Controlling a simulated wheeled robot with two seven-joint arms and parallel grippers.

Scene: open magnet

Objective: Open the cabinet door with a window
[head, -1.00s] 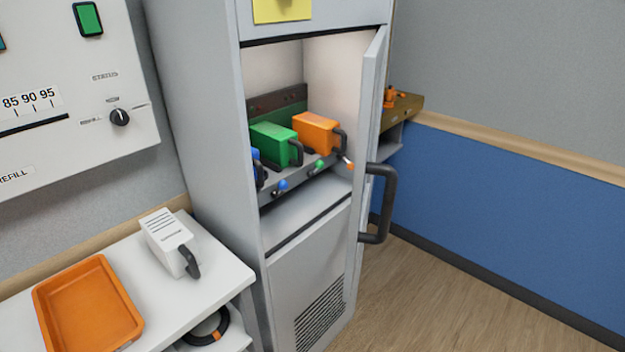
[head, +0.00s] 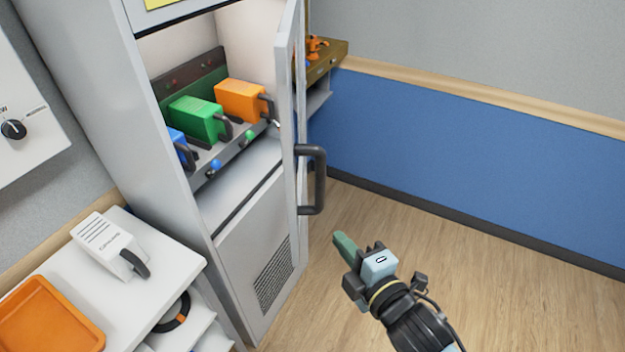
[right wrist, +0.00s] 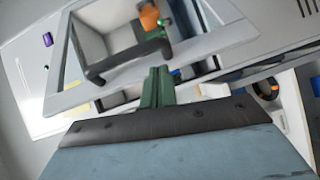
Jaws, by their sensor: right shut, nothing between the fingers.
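The windowed cabinet door (head: 289,110) stands swung open to the right of the tall grey cabinet (head: 90,75), seen nearly edge-on. Its dark handle (head: 320,180) sticks out on the right side. The inside of the cabinet shows. My right gripper (head: 341,243) is shut and empty, below and a little right of the handle, apart from it. In the right wrist view the green fingertips (right wrist: 158,85) are closed together, with the dark handle (right wrist: 130,60) and the door's window frame beyond them. My left gripper is not in view.
Inside the cabinet, blue, green (head: 198,120) and orange (head: 240,100) handled blocks sit on a shelf. A white table at lower left holds an orange tray (head: 85,325) and a white handled container (head: 105,245). The wooden floor (head: 480,265) on the right is clear.

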